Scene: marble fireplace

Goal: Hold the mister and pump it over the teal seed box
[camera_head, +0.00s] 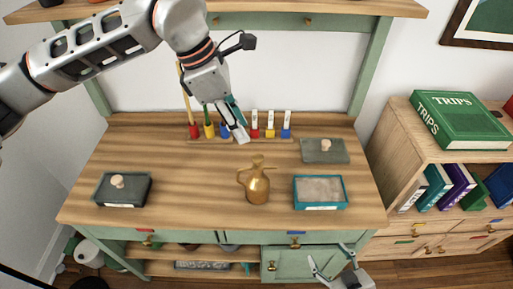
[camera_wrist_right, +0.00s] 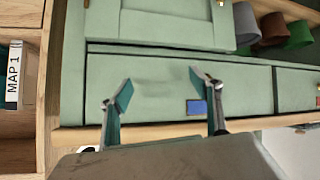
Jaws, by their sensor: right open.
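The brass mister (camera_head: 257,184), a jug-like vessel with a side handle, stands upright near the middle of the wooden bench top. The teal seed box (camera_head: 320,204) is to its right, uncovered, with greyish-brown fill. My left gripper (camera_head: 241,130) hangs above the bench behind the mister, in front of the coloured holders and apart from the mister; its finger gap is hard to see. My right gripper (camera_head: 331,264) is low in front of the bench. In the right wrist view the right gripper (camera_wrist_right: 166,93) is open and empty, facing a green drawer front.
A dark lid with a knob (camera_head: 325,151) lies behind the seed box. A dark, knobbed, covered box (camera_head: 122,190) is at the left. Several coloured holders (camera_head: 270,131) line the back. A bookcase (camera_head: 397,140) stands right. Bare wood (camera_head: 195,185) lies left of the mister.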

